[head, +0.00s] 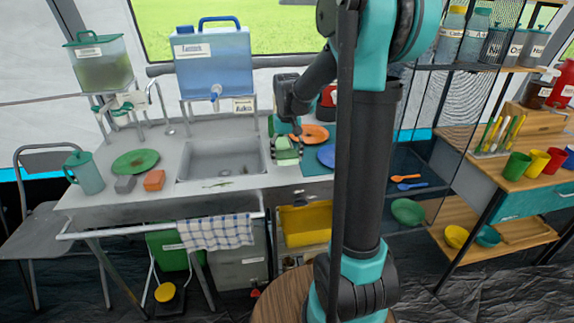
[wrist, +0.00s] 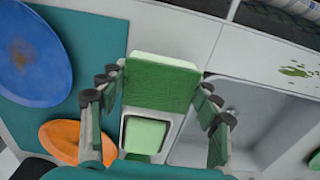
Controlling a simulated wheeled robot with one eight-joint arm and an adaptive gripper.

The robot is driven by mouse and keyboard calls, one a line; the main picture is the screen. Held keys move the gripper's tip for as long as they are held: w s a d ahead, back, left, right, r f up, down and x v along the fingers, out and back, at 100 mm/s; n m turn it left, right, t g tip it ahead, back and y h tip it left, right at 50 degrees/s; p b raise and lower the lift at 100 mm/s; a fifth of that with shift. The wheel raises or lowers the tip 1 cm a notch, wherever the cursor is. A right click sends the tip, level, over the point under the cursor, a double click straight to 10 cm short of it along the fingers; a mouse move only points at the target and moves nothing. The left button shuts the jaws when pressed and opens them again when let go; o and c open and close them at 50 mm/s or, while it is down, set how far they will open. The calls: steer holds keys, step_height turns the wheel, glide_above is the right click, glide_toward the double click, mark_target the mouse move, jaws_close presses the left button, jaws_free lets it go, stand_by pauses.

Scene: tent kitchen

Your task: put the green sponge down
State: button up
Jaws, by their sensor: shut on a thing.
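The green sponge (wrist: 160,82) is between the fingertips of my gripper (wrist: 161,88) in the wrist view, green on its broad face with a pale top edge. My gripper is shut on it, with a finger at each side. Just below it in the picture is a small pale dish (wrist: 166,128) with a light green block (wrist: 144,135) in it. In the head view my gripper (head: 286,137) is over the counter just right of the sink, and the sponge is small and hard to tell apart there. Whether the sponge touches the surface cannot be told.
A stained blue plate (wrist: 33,57) and an orange plate (wrist: 62,141) lie on a teal mat (wrist: 96,35) beside the gripper. The sink (head: 220,160) is on the other side. A green plate (head: 135,162) and orange block (head: 154,180) lie farther left.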

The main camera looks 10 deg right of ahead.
mark_target(287, 171)
steer(key=shift+f, duration=1.8)
steer(key=shift+f, duration=0.1)
steer(key=o, duration=1.5)
steer(key=shift+c, duration=0.2)
step_height(287, 171, up, 11)
steer(key=shift+r, duration=0.45)
steer(key=shift+s, duration=0.15)
steer(key=s+d+f+t, duration=0.2)
steer(key=s+f, duration=0.6)
steer(key=s, duration=0.2)
steer(key=s+d+f+t, duration=0.2)
steer(key=s+f, duration=0.5)
steer(key=s, duration=0.4)
steer(key=shift+s+f, duration=0.2)
steer(key=shift+f, duration=0.2)
